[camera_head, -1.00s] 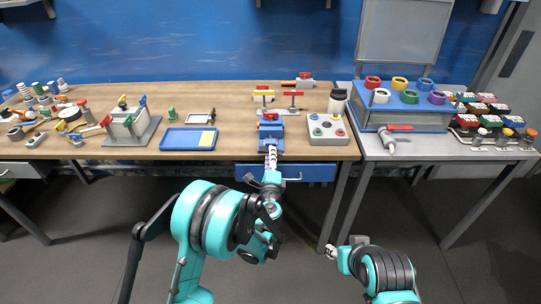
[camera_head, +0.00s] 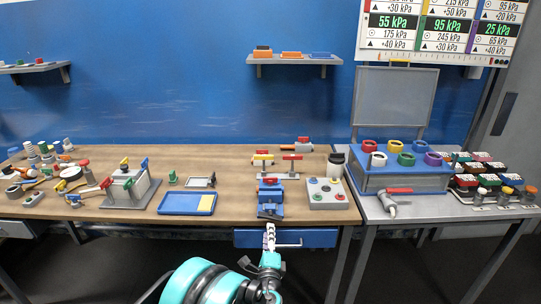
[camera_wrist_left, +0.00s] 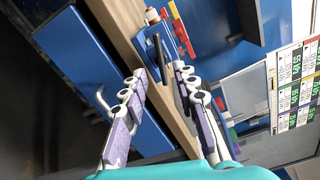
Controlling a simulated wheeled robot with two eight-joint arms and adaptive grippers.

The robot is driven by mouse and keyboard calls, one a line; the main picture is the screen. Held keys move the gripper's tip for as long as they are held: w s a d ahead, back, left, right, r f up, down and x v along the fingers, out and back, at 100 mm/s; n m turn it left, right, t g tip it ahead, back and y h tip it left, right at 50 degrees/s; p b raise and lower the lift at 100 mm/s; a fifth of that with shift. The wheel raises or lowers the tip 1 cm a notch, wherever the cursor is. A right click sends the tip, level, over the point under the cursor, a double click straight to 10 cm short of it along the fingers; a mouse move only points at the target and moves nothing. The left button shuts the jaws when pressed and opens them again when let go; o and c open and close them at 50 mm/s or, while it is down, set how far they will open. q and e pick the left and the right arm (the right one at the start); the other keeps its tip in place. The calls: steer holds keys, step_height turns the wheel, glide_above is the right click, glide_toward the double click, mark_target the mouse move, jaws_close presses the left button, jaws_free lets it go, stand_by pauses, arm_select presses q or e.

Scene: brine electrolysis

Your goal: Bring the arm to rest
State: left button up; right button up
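My left gripper (camera_head: 269,228) is in the lower middle of the head view, pointing at the front edge of the wooden bench, just below a blue vise-like block (camera_head: 270,197). In the left wrist view its two fingers stand apart with nothing between them (camera_wrist_left: 160,72). The blue block also shows beyond the fingertips in the wrist view (camera_wrist_left: 153,46). The gripper looks apart from it, though the exact distance is hard to tell. My right arm and gripper are not in view.
The wooden bench (camera_head: 120,217) holds a blue tray (camera_head: 187,203), a grey button box (camera_head: 326,193) and valves with red and yellow handles. A blue drawer (camera_head: 287,238) sits under its edge. A grey table (camera_head: 397,209) with a ring-topped blue box (camera_head: 403,175) stands right.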

arm_select(q)
steer(key=s+a+r+n+g+y, duration=0.2)
steer(key=s+a+r+n+g, duration=0.15)
steer(key=a+n, duration=0.35)
steer(key=s+a+r+n+g+y, duration=0.25)
steer(key=s+a+n, duration=0.25)
steer(key=a, duration=0.4)
steer(key=s+f+n+g+h, duration=0.1)
steer(key=s+n, duration=0.3)
steer(key=s, duration=0.7)
steer(key=s+a+f+n+g+h, duration=0.1)
steer(key=s+n+g+h, duration=0.3)
steer(key=s, duration=0.7)
steer(key=shift+s+f+n, duration=0.3)
steer(key=shift+f+n, duration=0.1)
steer(key=shift+f, duration=0.1)
steer(key=shift+a, duration=0.1)
